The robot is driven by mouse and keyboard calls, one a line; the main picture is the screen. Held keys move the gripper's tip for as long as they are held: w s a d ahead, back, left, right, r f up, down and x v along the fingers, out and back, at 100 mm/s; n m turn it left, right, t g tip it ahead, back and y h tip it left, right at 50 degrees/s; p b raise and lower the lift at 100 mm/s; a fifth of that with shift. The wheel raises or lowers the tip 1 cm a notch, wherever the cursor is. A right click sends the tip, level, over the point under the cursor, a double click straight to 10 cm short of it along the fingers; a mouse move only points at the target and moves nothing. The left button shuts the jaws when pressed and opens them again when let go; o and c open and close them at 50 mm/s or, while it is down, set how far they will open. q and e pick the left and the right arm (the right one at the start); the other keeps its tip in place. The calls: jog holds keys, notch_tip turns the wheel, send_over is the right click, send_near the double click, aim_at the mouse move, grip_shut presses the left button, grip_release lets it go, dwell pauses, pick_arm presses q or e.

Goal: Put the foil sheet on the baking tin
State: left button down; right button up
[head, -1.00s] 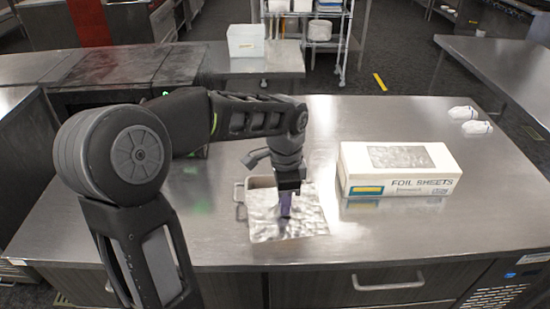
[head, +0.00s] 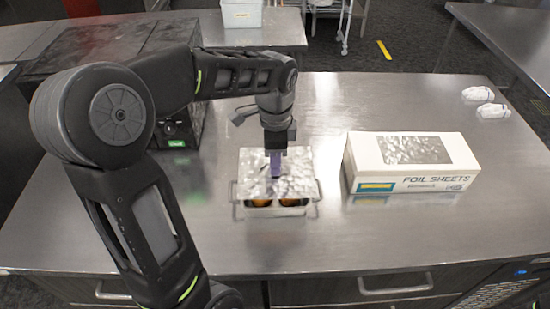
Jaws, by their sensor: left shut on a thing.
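The foil sheet (head: 300,178) is a crinkled silver square in the head view. It lies over or just above the baking tin (head: 277,210), covering the tin's back and middle. The tin's front strip shows, with orange-brown food in it, and wire handles stick out at both sides. My left gripper (head: 276,168) points down at the middle of the foil and is shut on it. Whether the foil rests on the tin's rim or hangs slightly above it, I cannot tell. My right gripper is not in view.
A white foil sheets box (head: 420,180) stands to the right of the tin. Two small white items (head: 485,102) lie at the far right of the steel counter (head: 400,235). A dark appliance (head: 180,128) is at the back left. The counter's front is clear.

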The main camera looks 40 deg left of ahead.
pick_arm(q)
jog(key=shift+w+a+f, duration=0.1)
jog(key=shift+f, duration=0.2)
notch_tip(320, 180, down, 4)
jog(key=b, duration=0.3)
jog(key=shift+b, duration=0.35)
jog(key=shift+f+b, duration=0.4)
jog(key=shift+f, duration=0.25)
jog(key=shift+f, duration=0.55)
dwell(1.4)
dwell(0.3)
jog(key=c, duration=1.3)
grip_release()
jog(key=shift+c, duration=0.2)
jog(key=shift+r, duration=0.1)
jog(key=shift+r+p, duration=2.65)
jog(key=shift+r, duration=0.8)
